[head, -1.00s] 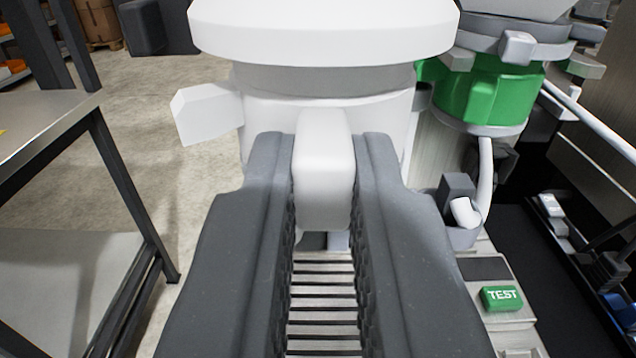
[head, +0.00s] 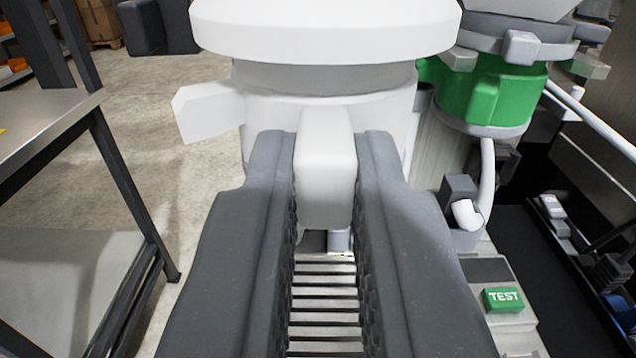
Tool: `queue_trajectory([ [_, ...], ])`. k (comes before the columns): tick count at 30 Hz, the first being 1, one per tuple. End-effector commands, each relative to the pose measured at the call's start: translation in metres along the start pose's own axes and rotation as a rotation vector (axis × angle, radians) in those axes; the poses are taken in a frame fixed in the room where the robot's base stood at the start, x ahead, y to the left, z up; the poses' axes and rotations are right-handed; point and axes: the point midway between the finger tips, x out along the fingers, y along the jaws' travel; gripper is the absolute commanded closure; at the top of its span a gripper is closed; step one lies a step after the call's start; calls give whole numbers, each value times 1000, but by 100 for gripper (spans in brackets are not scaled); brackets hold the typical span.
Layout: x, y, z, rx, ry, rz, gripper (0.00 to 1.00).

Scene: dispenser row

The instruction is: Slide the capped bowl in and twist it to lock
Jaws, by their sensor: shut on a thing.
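The capped bowl (head: 325,30) is white with a wide flat cap on top and fills the upper middle of the head view. A white lug (head: 208,112) sticks out from its left side. A white tab on its front stands between my jaws. My gripper (head: 325,170) is shut on that tab, one dark grey finger on each side. The bowl's underside and whatever lies behind it are hidden.
A dispenser with a green collar (head: 497,92) stands to the right behind the bowl. A green TEST button (head: 502,299) sits at lower right. A slatted grate (head: 324,310) lies below my fingers. A metal table (head: 45,125) stands at left, with open floor between.

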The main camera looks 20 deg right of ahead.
Motion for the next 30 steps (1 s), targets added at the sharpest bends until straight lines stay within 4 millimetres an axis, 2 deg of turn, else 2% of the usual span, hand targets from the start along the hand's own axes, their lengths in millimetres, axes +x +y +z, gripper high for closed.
queue_trajectory([
  [30,31,0,0,-1,0,0,100],
])
